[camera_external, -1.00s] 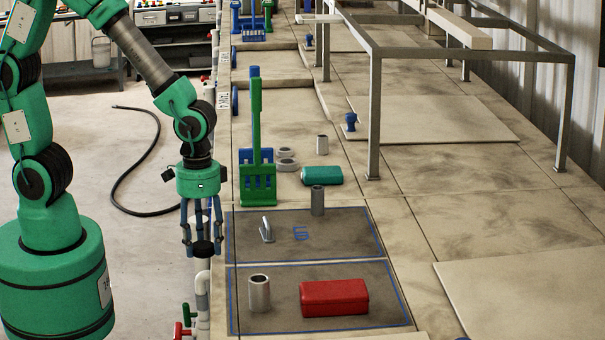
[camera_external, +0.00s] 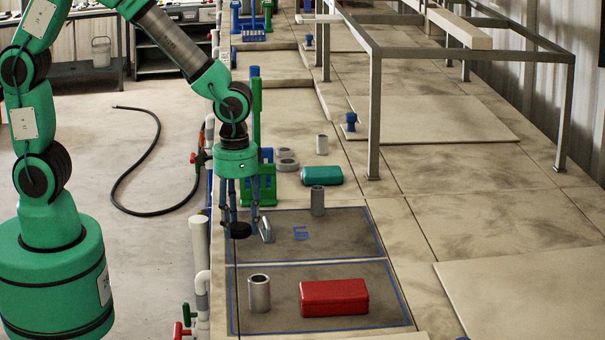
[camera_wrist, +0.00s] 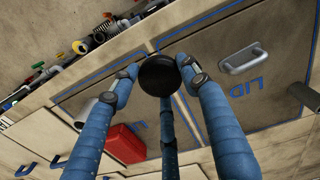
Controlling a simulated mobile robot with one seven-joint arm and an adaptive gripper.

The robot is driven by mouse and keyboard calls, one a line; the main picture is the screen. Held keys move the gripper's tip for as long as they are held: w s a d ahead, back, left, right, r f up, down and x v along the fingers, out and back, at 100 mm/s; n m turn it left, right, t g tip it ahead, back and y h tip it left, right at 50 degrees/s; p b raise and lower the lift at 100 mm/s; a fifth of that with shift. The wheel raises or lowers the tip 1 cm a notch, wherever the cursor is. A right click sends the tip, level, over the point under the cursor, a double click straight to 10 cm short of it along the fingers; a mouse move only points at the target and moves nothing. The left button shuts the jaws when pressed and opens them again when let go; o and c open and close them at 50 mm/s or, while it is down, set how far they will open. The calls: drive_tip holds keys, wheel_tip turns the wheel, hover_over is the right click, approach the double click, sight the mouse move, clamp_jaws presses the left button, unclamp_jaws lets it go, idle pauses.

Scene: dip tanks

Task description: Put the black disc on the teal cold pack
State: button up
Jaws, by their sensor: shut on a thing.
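My gripper (camera_external: 240,222) is shut on the black disc (camera_external: 239,230) and holds it above the left edge of the far lid panel, just left of that panel's metal handle. In the wrist view the black disc (camera_wrist: 159,75) sits between the blue fingers. The teal cold pack (camera_external: 321,175) lies on the worktop beyond the lid panel, to the right of my gripper, with nothing on it. I cannot make out the cold pack in the wrist view.
A metal handle (camera_external: 266,230) stands up from the far lid. A grey cylinder (camera_external: 317,201) stands between the disc and the cold pack. A red box (camera_external: 334,297) and another cylinder (camera_external: 259,293) sit on the near lid. A green rack (camera_external: 266,186) stands behind my gripper.

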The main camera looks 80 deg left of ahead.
drive_tip(key=w+a+r+n, duration=0.2)
drive_tip(key=w+a+r, duration=0.1)
drive_tip(key=w+a, duration=0.7)
wheel_tip(320, 180, up, 3)
drive_tip(key=n+p, duration=0.3)
drive_tip(key=n, duration=0.3)
hover_over(323, 170)
drive_tip(key=shift+r, duration=0.1)
drive_tip(key=shift+f+p, duration=0.45)
drive_tip(key=shift+f, duration=2.65)
drive_tip(key=shift+f, duration=0.1)
drive_tip(key=shift+s+f, duration=0.1)
drive_tip(key=shift+f, duration=1.7)
drive_tip(key=shift+f, duration=0.15)
